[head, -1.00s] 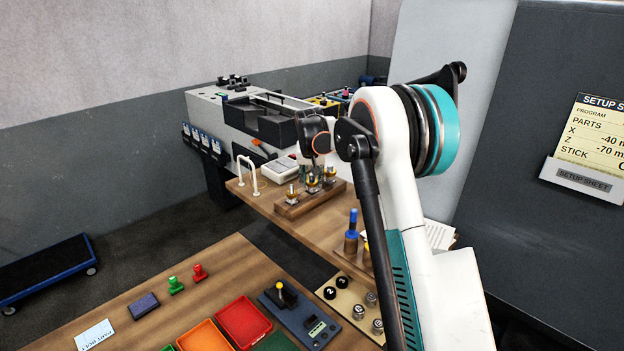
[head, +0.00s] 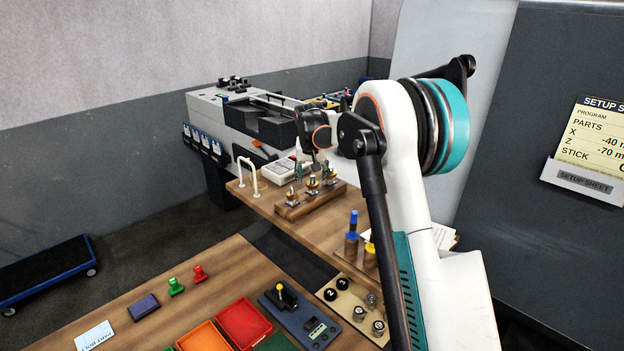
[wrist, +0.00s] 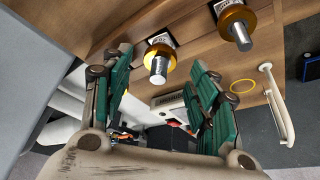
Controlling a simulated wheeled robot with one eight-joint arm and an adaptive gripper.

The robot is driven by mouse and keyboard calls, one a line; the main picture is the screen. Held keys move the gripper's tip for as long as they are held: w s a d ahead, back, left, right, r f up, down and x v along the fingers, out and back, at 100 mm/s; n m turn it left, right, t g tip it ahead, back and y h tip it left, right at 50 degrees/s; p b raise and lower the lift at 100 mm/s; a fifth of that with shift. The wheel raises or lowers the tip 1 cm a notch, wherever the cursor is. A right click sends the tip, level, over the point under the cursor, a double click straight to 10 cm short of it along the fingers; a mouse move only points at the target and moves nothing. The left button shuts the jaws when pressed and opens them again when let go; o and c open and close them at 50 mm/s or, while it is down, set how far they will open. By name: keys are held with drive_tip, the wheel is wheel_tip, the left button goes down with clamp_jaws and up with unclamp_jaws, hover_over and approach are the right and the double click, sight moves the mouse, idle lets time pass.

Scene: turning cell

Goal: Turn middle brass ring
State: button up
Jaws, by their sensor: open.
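Three brass rings on silver posts stand in a row on a wooden block (head: 290,212) in the head view. The middle brass ring (head: 312,184) sits below my gripper (head: 313,170). In the wrist view, my green-padded fingers (wrist: 160,95) are spread wide and empty. A brass ring with its silver post (wrist: 158,58), which looks like the middle one, shows in the gap beyond them, apart from both. Another brass ring (wrist: 237,22) stands to its right. The third ring is not clear in the wrist view.
A white arch handle (head: 247,174) stands left of the block; it also shows in the wrist view (wrist: 277,105). A grey machine (head: 225,125) stands behind. Blue-topped and yellow-topped pegs (head: 352,235) stand to the right. A yellow circle (wrist: 243,86) shows beside the rings.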

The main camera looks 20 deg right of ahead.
drive_tip(key=v, duration=1)
drive_tip(key=shift+w+f, duration=0.1)
drive_tip(key=s+a+f+n+t+b, duration=0.1)
drive_tip(key=s+a+f+b, duration=0.2)
drive_tip(key=s, duration=0.5)
drive_tip(key=s+a+f+n+y+b, duration=0.1)
drive_tip(key=s+a+b, duration=0.2)
drive_tip(key=s+b, duration=0.35)
drive_tip(key=s+a+f+n+t+b, duration=0.1)
drive_tip(key=s+a+f+b, duration=0.15)
drive_tip(key=s, duration=0.65)
drive_tip(key=s+a+f+n+b, duration=0.1)
drive_tip(key=s+a+f+b, duration=0.2)
drive_tip(key=s+f, duration=0.6)
drive_tip(key=s+a+f+n+t+y+b, duration=0.1)
drive_tip(key=s+a+f+b, duration=0.2)
drive_tip(key=s+f+b, duration=0.4)
drive_tip(key=s+f, duration=0.2)
drive_tip(key=s, duration=0.2)
drive_tip(key=shift+s+f, duration=0.25)
drive_tip(key=shift+f, duration=0.1)
